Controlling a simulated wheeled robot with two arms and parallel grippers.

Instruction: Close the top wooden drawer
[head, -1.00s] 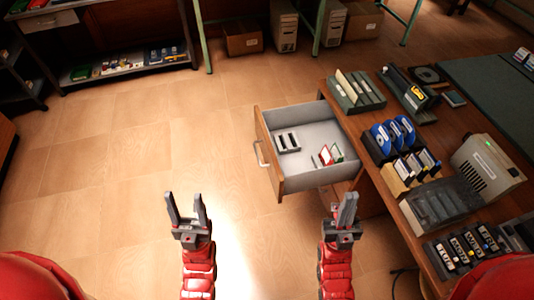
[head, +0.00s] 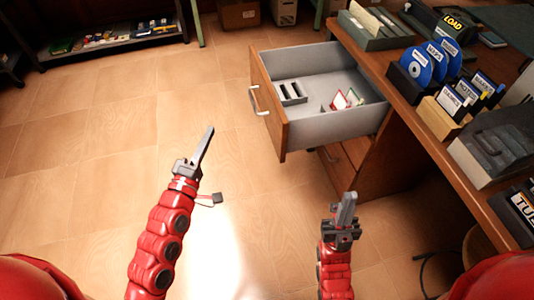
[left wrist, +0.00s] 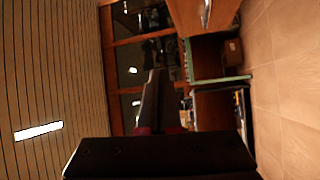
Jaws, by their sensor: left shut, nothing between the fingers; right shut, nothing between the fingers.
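The top wooden drawer (head: 268,103) is pulled well out of the desk (head: 410,105), with its front facing left. A metal handle (head: 257,101) is on that front. Inside are a grey slotted holder (head: 291,93) and small red and green framed items (head: 345,99). My left gripper (head: 208,132) is shut and empty, to the left of the drawer front and apart from it. My right gripper (head: 348,197) is shut and empty, below and in front of the drawer, apart from it.
Lower drawers (head: 345,160) under the open one are closed. Blue discs (head: 425,62), a card holder (head: 375,28) and a grey case (head: 495,145) stand on the desktop. A shelf (head: 110,42) stands at the back left. The floor left of the drawer is clear.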

